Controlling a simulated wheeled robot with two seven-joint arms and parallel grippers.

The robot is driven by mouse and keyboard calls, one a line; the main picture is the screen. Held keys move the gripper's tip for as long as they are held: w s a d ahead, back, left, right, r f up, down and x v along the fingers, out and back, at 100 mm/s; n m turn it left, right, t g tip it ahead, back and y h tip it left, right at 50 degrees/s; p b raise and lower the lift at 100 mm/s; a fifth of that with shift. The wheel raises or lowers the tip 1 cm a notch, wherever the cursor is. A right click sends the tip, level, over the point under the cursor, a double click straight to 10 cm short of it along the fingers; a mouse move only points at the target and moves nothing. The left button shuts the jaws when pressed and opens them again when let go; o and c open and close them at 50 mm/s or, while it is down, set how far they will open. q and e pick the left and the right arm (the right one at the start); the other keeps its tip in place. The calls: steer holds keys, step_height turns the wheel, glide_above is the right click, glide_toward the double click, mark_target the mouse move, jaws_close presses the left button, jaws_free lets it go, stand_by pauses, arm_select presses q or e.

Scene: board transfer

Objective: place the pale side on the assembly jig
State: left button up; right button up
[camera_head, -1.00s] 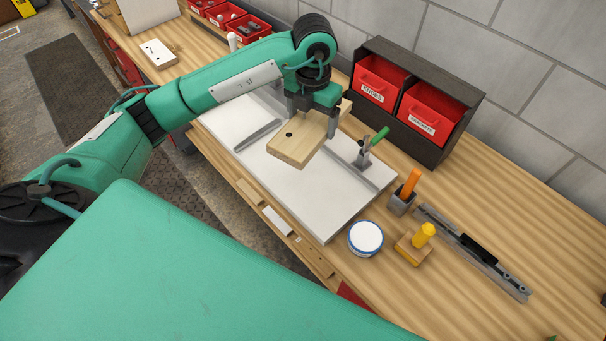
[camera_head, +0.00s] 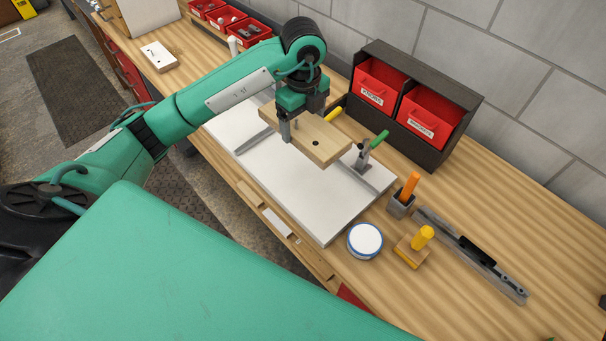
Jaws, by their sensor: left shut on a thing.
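I cannot tell how high the board is above the plate. A yellow handle (camera_head: 334,113) shows just behind the board. My right gripper is not in view.
A dark rack with red bins (camera_head: 428,112) stands behind the jig. To the right are an orange-handled tool in a holder (camera_head: 402,197), a white round tub (camera_head: 365,240), a yellow-knobbed wooden block (camera_head: 412,247) and a long metal tool (camera_head: 470,255).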

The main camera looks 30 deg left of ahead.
arm_select(q)
steer(key=p, duration=0.3)
glide_above(303, 179)
step_height(303, 179, down, 15)
step_height(303, 179, down, 3)
steer(key=shift+f+p, duration=0.2)
steer(key=shift+p, duration=0.2)
steer(key=shift+f, duration=0.4)
steer(key=shift+f, duration=0.1)
steer(key=o, duration=1.1)
steer(key=shift+o, duration=0.2)
